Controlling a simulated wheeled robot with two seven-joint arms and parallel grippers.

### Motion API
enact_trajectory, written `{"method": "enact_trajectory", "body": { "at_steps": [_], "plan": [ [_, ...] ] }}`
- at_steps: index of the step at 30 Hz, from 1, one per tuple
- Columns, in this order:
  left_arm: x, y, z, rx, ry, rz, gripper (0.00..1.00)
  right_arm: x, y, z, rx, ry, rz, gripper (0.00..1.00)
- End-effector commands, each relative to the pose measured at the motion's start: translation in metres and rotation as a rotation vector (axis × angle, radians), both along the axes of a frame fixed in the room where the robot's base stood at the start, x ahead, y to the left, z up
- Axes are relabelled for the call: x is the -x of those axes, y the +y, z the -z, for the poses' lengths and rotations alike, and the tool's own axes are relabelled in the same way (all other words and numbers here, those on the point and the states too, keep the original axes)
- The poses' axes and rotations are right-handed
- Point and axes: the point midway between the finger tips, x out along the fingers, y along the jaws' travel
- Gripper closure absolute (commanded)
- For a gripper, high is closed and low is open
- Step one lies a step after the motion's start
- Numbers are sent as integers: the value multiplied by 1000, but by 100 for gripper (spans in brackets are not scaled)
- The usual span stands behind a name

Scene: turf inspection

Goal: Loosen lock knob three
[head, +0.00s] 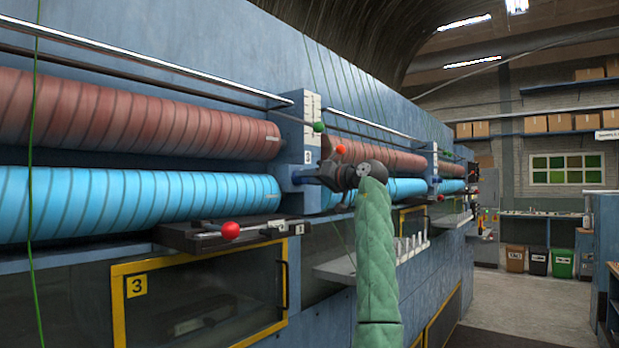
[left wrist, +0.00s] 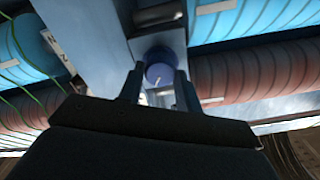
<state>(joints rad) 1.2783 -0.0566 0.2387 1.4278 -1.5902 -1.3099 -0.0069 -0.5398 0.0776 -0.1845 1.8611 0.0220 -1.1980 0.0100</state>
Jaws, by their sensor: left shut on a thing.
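The lock knob is a blue round knob (head: 297,178) on the front of a blue-grey post (head: 299,135) between roller sections; a small plate on the post appears to read 3. My left gripper (head: 311,177), on a green-sleeved arm, reaches it from the right and is shut on it. In the left wrist view the blue knob (left wrist: 159,72) with a pale mark on its face sits between the two dark fingertips. The knob's sides are partly hidden by the fingers. My right gripper is not in view.
Red rollers (head: 130,118) run above blue rollers (head: 130,203) beside the post. A red ball handle (head: 230,230) is on a dark bracket below. Green cords hang at left. A yellow-framed window (head: 200,295) marked 3 is lower. Open floor (head: 520,305) lies right.

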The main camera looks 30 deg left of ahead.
Motion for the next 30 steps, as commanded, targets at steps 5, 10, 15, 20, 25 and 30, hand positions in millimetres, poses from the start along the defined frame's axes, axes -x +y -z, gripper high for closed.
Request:
{"method": "enact_trajectory", "body": {
  "at_steps": [5, 10, 15, 20, 25, 30],
  "plan": [
    [0, 0, -1, -15, 164, 1, 89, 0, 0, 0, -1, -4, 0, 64],
    [0, 0, -2, -29, 326, 0, 89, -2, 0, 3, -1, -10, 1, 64],
    [0, 0, -2, -40, 486, 0, 89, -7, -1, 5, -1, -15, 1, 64],
    [0, 0, -2, -52, 637, 0, 89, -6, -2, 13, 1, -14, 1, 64],
    [0, 0, -2, -66, 798, 0, 89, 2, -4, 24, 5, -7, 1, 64],
    [0, 0, -2, -78, 959, -1, 89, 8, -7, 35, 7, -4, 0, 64]
  ]
}}
